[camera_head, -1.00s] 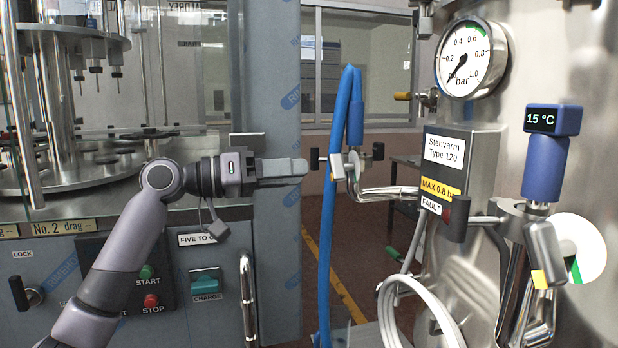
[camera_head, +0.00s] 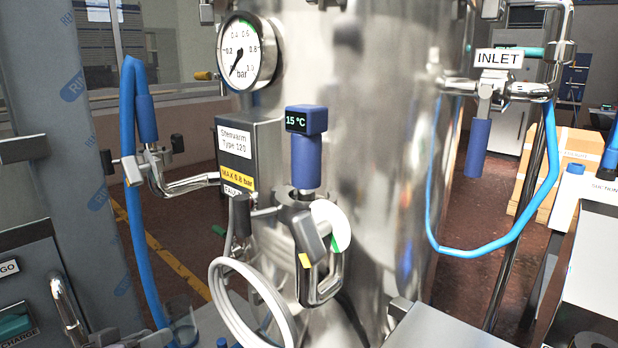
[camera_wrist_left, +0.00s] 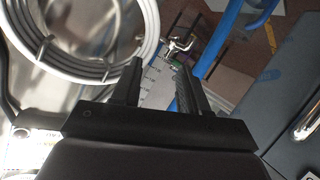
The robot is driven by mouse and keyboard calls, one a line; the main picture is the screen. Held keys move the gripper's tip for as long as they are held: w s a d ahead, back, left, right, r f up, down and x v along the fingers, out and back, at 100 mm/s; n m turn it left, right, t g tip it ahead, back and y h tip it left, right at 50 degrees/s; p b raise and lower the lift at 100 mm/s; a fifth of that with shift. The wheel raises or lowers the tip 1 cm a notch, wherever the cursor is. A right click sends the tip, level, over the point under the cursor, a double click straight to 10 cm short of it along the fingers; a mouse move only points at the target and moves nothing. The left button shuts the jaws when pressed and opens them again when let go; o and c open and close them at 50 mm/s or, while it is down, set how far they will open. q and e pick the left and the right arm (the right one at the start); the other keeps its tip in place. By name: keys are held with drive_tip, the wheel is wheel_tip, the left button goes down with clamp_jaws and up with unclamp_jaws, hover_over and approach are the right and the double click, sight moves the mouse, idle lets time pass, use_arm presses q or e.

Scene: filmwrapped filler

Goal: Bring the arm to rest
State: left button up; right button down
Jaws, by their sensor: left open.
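My left gripper (camera_wrist_left: 160,68) shows in the left wrist view, its two dark fingers apart. I see nothing held between them. A coiled white hose (camera_wrist_left: 148,30) lies left of the fingers in that view, and a blue hose (camera_wrist_left: 222,45) runs to their right. A metal fitting (camera_wrist_left: 180,45) appears beyond the fingertips. In the head view I cannot clearly make out the left gripper. My right gripper is not in view.
A steel tank (camera_head: 385,150) carries a pressure gauge (camera_head: 246,52) and a temperature display (camera_head: 306,120). The blue hose (camera_head: 140,230) hangs left of it, the white hose coil (camera_head: 222,285) in front. A cardboard box (camera_head: 560,160) stands right, behind another hanging blue hose (camera_head: 470,253).

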use_arm(q)
drive_tip(key=s+d+f+y+p, duration=0.1)
drive_tip(key=s+d+f, duration=0.2)
drive_tip(key=s, duration=0.4)
drive_tip(key=s+d+f+m+g+y+p, duration=0.1)
drive_tip(key=s+d+f+p, duration=0.1)
drive_tip(key=s+f, duration=0.3)
drive_tip(key=s+d+f+m+g+y+p, duration=0.1)
drive_tip(key=s+f, duration=0.4)
drive_tip(key=s, duration=0.5)
drive_tip(key=d+p, duration=0.1)
drive_tip(key=d, duration=0.1)
drive_tip(key=shift+s+d, duration=0.3)
drive_tip(key=shift+d, duration=0.05)
drive_tip(key=shift+a, duration=0.1)
